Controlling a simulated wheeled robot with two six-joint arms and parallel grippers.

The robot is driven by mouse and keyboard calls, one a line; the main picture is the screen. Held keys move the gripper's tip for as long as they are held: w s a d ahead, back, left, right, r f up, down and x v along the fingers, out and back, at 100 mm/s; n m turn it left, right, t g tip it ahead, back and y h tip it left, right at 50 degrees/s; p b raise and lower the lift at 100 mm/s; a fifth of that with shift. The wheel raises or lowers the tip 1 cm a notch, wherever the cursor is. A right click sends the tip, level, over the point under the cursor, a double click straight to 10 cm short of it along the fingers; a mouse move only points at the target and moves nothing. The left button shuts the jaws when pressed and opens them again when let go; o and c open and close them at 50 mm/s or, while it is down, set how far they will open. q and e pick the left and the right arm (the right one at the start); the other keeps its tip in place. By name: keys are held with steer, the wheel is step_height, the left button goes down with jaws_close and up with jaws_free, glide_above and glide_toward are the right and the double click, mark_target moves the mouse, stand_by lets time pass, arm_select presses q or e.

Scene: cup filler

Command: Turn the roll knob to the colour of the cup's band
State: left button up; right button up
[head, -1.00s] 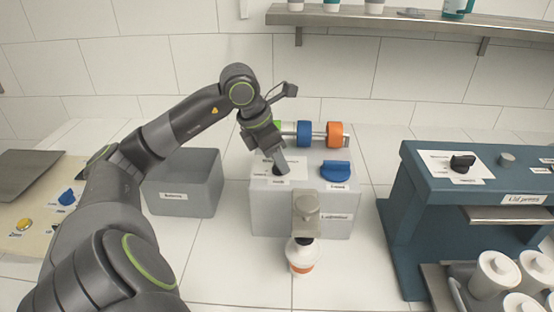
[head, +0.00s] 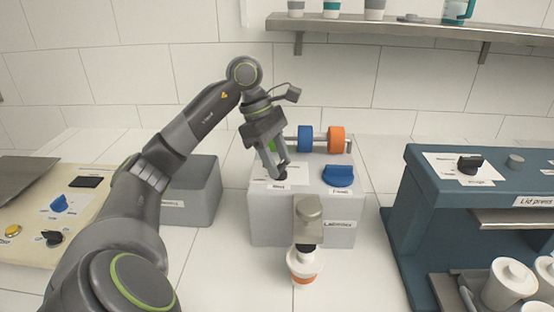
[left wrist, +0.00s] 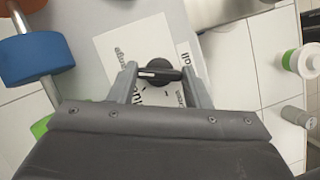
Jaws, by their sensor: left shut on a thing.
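The roll knob is a small black knob with a white pointer line (left wrist: 160,72) on a white label card on the grey labeller's top (head: 310,205). My left gripper (head: 278,174) comes down onto the knob from above. In the left wrist view its two fingers (left wrist: 162,84) are on either side of the knob, shut on it. The pointer line lies roughly sideways, toward the left finger in that view. The card's colour words are partly hidden. A white cup with an orange band (head: 304,278) stands in front of the labeller, under its head. My right gripper is not in view.
Blue (head: 305,139) and orange (head: 336,139) rolls sit on a rod behind the knob; the green roll is partly hidden by my gripper. A blue knob (head: 338,175) is to the right. A grey box (head: 196,190) stands left, the lid press (head: 425,220) right.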

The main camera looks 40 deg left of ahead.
arm_select(q)
steer(key=shift+r+m+g+p, duration=0.1)
steer(key=shift+m+g+p, duration=0.2)
steer(key=shift+m, duration=0.3)
steer(key=o, duration=1)
steer(key=shift+p+v, duration=6.8)
steer(key=shift+v, duration=1.85)
steer(key=shift+w, duration=0.1)
